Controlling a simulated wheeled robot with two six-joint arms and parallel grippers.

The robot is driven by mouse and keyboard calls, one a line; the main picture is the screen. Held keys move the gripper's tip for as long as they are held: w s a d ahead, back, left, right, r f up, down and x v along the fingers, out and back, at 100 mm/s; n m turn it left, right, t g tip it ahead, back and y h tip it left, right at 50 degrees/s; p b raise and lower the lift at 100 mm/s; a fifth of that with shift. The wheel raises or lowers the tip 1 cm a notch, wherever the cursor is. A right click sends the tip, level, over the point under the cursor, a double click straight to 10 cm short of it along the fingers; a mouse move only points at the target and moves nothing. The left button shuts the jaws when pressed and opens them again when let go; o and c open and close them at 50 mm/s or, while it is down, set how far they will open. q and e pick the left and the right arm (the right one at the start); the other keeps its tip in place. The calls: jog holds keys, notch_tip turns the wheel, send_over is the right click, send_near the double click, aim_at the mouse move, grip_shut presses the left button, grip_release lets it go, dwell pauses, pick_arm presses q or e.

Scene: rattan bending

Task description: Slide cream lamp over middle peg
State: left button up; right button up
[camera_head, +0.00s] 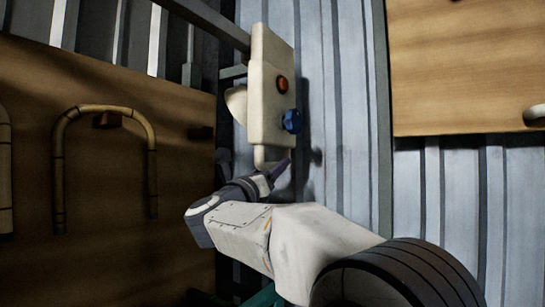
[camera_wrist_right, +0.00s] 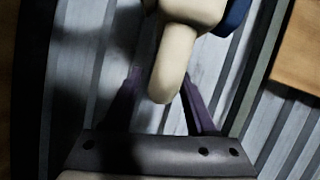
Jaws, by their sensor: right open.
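My right gripper (camera_head: 272,174) is at this stub. In the right wrist view, the stub (camera_wrist_right: 168,72) lies between the two spread dark fingers (camera_wrist_right: 160,88), with gaps on both sides. Dark pegs (camera_head: 107,120) (camera_head: 201,132) show on the wooden board at left. My left gripper is not in view.
A bent rattan hoop (camera_head: 104,108) hangs over one peg on the left wooden board (camera_head: 105,200). Another wooden board (camera_head: 460,70) is at upper right. A grey beam (camera_head: 205,20) runs above the cream box. Corrugated metal wall lies behind.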

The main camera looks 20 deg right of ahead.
jog(key=shift+w+d, duration=0.1)
jog(key=shift+d, duration=0.05)
grip_shut()
dwell(1.4)
